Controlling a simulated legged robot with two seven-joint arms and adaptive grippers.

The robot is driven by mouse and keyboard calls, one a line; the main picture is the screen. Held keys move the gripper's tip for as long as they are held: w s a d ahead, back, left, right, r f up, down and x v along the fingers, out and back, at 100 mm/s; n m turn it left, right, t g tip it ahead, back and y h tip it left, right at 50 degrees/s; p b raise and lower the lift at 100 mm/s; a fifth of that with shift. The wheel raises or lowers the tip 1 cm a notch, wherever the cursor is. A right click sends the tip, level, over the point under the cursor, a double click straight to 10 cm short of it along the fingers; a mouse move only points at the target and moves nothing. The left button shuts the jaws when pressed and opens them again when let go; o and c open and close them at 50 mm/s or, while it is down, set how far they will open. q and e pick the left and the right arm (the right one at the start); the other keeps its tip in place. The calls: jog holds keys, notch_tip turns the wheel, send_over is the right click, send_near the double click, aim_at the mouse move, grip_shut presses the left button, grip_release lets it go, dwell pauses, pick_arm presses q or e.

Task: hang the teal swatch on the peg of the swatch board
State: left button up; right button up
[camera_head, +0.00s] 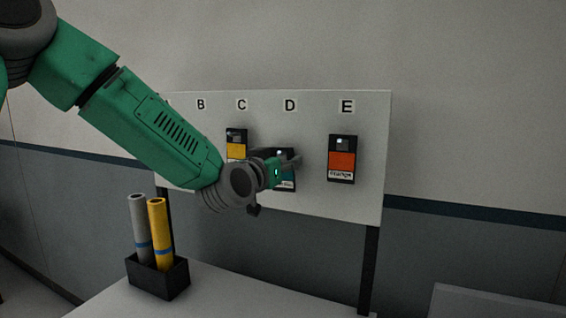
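The swatch board (310,107) is a pale upright panel with the letters B, C, D and E along its top. The teal swatch (289,184) is a dark card with a teal patch and a white label strip, below the letter D. My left gripper (292,161) is in front of it and covers much of it. I cannot tell whether the fingers are shut on the card, or whether the card is on its peg. The peg at D is hidden or too small to make out. My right gripper is not in view.
A yellow swatch (236,151) hangs under C, partly behind my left wrist, and an orange swatch (342,160) under E. A black box (160,281) with a grey roll (139,222) and a yellow roll (158,230) stands on the white table (235,297). The table is clear right of the box.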

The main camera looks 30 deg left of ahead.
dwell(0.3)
pick_arm(q)
jog(key=o, duration=1.2)
jog(key=shift+s, duration=0.15)
jog(key=s, duration=1.1)
jog(key=shift+s+f, duration=0.15)
jog(key=shift+s, duration=0.15)
